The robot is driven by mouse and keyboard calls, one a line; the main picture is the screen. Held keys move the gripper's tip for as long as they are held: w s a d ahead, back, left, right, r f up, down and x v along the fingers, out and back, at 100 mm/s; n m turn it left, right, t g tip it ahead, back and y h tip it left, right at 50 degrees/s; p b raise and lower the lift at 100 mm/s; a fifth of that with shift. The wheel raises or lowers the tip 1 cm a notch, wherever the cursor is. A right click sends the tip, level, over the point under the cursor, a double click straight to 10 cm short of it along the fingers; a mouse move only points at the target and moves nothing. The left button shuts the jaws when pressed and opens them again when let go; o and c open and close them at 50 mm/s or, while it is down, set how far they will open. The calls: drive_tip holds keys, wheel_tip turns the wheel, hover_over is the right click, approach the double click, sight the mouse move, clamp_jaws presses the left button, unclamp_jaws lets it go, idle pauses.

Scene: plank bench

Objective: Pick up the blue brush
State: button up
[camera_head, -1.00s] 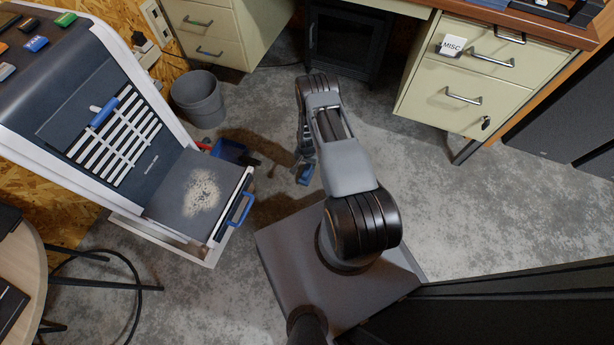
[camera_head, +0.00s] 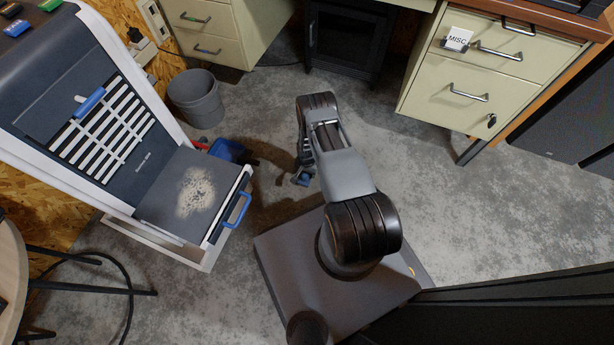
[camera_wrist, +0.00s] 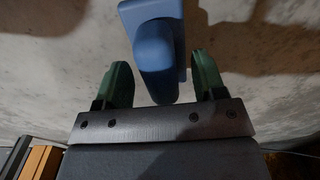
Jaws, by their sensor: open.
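A blue brush (camera_wrist: 155,55) shows in the wrist view, its rounded handle between the two green fingers of my gripper (camera_wrist: 162,78). There are visible gaps on both sides of the handle, so the fingers are open and not closed on it. In the head view, a small blue patch, apparently the brush (camera_head: 302,179), shows low by my gripper (camera_head: 304,172), partly hidden by my arm.
A blue dustpan (camera_head: 232,150) lies on the floor beside a dark machine (camera_head: 160,205) with a dusty tray and blue handle. A grey bin (camera_head: 197,97) and cream drawers (camera_head: 465,85) stand behind. Floor to the right of my arm is clear.

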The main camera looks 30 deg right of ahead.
drive_tip(key=c, duration=1.1)
drive_tip(key=shift+o, duration=0.2)
drive_tip(key=shift+r, duration=0.1)
drive_tip(key=shift+r+p, duration=0.3)
drive_tip(key=shift+r, duration=0.2)
wheel_tip(320, 180, up, 2)
drive_tip(key=shift+r+p, duration=0.25)
drive_tip(key=shift+p, duration=0.35)
drive_tip(key=s+r+p, duration=0.7)
drive_tip(key=s+r, duration=0.2)
drive_tip(key=s, duration=0.5)
drive_tip(key=shift+a+r, duration=0.2)
drive_tip(key=shift+a, duration=0.1)
